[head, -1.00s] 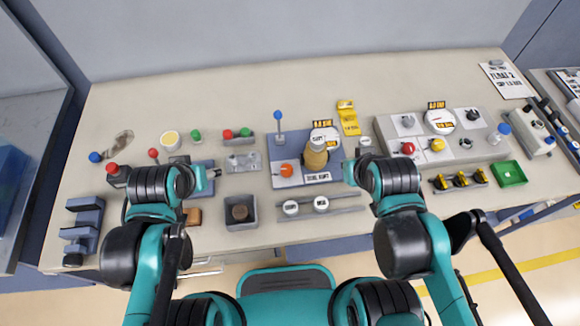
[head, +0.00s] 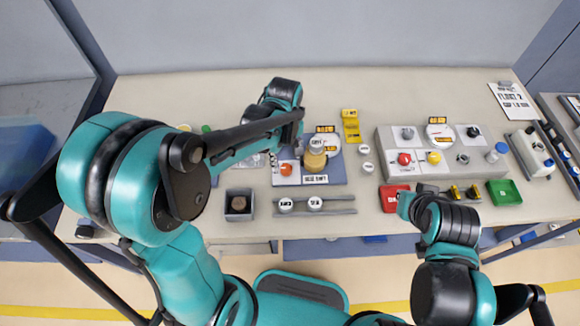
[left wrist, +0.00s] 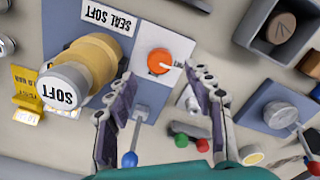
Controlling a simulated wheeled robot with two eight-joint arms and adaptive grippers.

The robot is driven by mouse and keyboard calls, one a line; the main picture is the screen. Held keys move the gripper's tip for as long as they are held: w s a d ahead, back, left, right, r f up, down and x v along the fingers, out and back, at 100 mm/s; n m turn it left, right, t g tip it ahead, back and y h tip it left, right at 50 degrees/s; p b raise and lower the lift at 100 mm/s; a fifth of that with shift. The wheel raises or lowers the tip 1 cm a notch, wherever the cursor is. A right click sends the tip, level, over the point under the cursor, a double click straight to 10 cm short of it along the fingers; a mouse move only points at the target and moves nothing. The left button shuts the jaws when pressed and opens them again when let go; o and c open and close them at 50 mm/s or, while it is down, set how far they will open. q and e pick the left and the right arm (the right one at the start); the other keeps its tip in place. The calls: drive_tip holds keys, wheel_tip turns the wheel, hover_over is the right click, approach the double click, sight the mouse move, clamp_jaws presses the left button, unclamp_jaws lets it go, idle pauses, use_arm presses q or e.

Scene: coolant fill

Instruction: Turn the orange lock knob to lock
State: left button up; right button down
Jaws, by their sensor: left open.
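The orange lock knob (head: 286,168) is on a white plate of the blue-grey panel (head: 334,173), left of the tan cylinder (head: 315,158) with its grey "SOFT" cap. In the left wrist view the orange knob (left wrist: 158,61) shows a small white pointer toward the right. My left gripper (left wrist: 160,82) is open and empty; its two fingers straddle the line to the knob, which appears just beyond the fingertips. No contact shows. In the head view my left gripper (head: 297,150) hangs over the panel's left part. My right gripper (head: 404,203) is by a red tray; its fingers are unclear.
A blue-ball lever (left wrist: 130,158) stands close to the left gripper's fingers. The red tray (head: 391,198) and a green tray (head: 505,192) lie at the right. A grey box with knobs (head: 465,160) stands behind them. A square bin (head: 239,212) stands front left.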

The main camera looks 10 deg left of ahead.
sight(286, 168)
use_arm(q)
wheel_tip(286, 168, down, 5)
drive_tip(key=shift+f+b, duration=0.15)
drive_tip(key=shift+b, duration=0.55)
drive_tip(key=c, duration=1.2)
